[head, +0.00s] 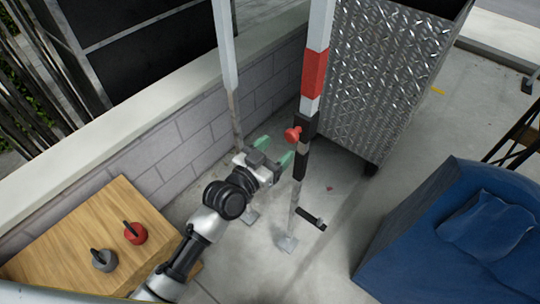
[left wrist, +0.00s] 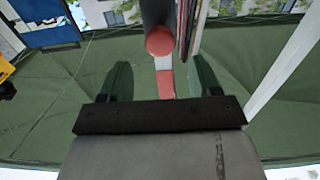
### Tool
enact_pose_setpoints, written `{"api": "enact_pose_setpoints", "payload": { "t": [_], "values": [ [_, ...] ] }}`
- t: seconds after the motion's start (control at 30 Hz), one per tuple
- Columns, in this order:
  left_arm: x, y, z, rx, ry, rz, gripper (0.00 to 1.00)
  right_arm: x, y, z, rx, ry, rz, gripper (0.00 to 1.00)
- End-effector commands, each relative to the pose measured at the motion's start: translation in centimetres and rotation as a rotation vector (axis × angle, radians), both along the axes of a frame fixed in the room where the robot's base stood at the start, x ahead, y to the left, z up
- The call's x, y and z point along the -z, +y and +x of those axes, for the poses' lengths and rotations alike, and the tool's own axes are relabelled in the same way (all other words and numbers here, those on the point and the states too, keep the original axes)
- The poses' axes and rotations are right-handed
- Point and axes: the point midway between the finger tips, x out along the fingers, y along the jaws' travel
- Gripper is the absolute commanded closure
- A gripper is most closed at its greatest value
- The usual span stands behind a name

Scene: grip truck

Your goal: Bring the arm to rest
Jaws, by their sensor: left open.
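My left gripper (head: 277,150) is in the middle of the head view, with its green fingers spread beside a red, white and black post (head: 313,75). A red knob (head: 292,134) sticks out from the post just above and right of the fingers. In the left wrist view my left gripper (left wrist: 165,82) has its two green fingers apart, with a gap between them. The round red knob (left wrist: 160,41) shows beyond the gap, and nothing is held between the fingers. My right gripper is in neither view.
A wooden box (head: 85,235) with a red weight (head: 135,233) and a grey weight (head: 103,260) stands at the lower left. A metal tread-plate cart (head: 385,75) is behind the post. A blue covered object (head: 460,235) is at the right. A block wall (head: 170,150) runs behind.

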Motion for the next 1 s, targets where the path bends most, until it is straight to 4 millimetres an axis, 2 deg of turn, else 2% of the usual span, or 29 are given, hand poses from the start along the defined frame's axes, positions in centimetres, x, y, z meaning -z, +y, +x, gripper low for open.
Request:
{"api": "enact_pose_setpoints", "payload": {
  "t": [0.2,0.77,0.87,0.97,1.0],
  "values": [
    [0.0,1.1,-1.4,-0.001,-0.001,0.001,0.37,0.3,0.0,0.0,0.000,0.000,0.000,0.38],
    [0.4,1.2,-1.4,-0.004,0.006,0.003,0.37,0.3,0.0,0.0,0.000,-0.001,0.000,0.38],
    [2.8,1.7,-1.3,-0.024,0.055,0.024,0.37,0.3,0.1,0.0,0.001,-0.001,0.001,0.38],
    [8.1,3.1,-1.2,-0.068,0.155,0.071,0.37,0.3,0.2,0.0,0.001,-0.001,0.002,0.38],
    [10.8,3.9,-1.5,-0.090,0.207,0.094,0.37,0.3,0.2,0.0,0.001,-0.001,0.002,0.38]
  ]
}}
